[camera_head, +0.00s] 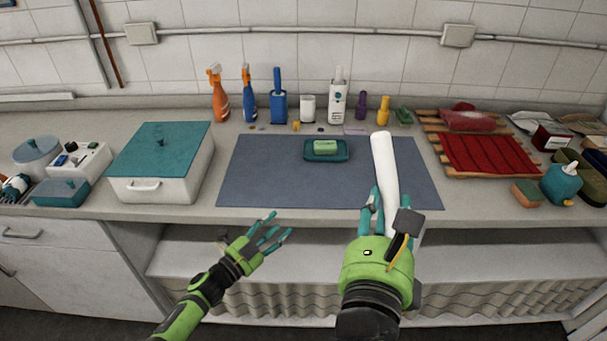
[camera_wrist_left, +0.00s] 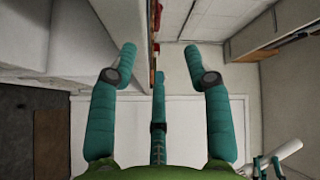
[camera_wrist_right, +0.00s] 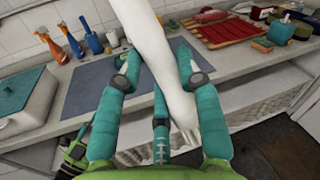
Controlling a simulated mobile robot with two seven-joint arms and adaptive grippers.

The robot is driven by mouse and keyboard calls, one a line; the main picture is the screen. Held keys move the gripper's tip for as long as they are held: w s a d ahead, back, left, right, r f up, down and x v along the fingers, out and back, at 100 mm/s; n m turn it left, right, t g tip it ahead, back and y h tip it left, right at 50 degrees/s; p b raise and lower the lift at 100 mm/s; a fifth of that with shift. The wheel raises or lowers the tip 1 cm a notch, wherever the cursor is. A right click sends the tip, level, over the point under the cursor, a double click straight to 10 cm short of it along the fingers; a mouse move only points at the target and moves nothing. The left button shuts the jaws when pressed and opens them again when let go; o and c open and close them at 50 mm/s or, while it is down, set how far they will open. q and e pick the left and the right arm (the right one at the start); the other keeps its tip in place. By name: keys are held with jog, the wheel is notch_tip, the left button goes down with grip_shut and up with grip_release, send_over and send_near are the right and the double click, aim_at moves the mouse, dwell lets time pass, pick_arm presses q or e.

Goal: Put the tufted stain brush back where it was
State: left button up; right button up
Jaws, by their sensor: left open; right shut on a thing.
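My right gripper (camera_head: 378,208) is shut on a long white brush (camera_head: 384,160) and holds it in front of the counter's near edge. The brush is tilted, its rounded end up and pointing towards the back wall. In the right wrist view the white brush (camera_wrist_right: 167,65) runs between the fingers of the right gripper (camera_wrist_right: 158,80), with a ridged, tuft-like lower end. I take it as the tufted stain brush. My left gripper (camera_head: 272,230) is open and empty, in front of the counter and below its top; its spread fingers show in the left wrist view (camera_wrist_left: 163,65).
A blue-grey mat (camera_head: 270,170) holds a green soap in a teal dish (camera_head: 326,156). Several bottles line the back. A white box with teal lid (camera_head: 160,150) stands left. A wooden rack with red cloth (camera_head: 488,153) lies right. Much of the mat is clear.

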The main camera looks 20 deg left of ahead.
pick_arm(q)
jog(key=s+d+r+m+g+h, duration=0.1)
jog(key=d+r+m+g+h, duration=0.15)
jog(key=r+m+h, duration=0.55)
jog(key=d+r+m+g+h, duration=0.1)
jog(key=d+r+m+h, duration=0.3)
jog(key=r, duration=0.8)
jog(key=m+g+y, duration=0.1)
jog(key=m+g, duration=1)
jog(key=m, duration=0.7)
send_near(380, 184)
jog(key=shift+t, duration=0.25)
jog(key=w+d, duration=0.1)
jog(key=d, duration=0.6)
jog(key=w+d, duration=0.1)
jog(key=d, duration=0.3)
jog(key=shift+w+f, duration=0.3)
jog(key=shift+f, duration=0.05)
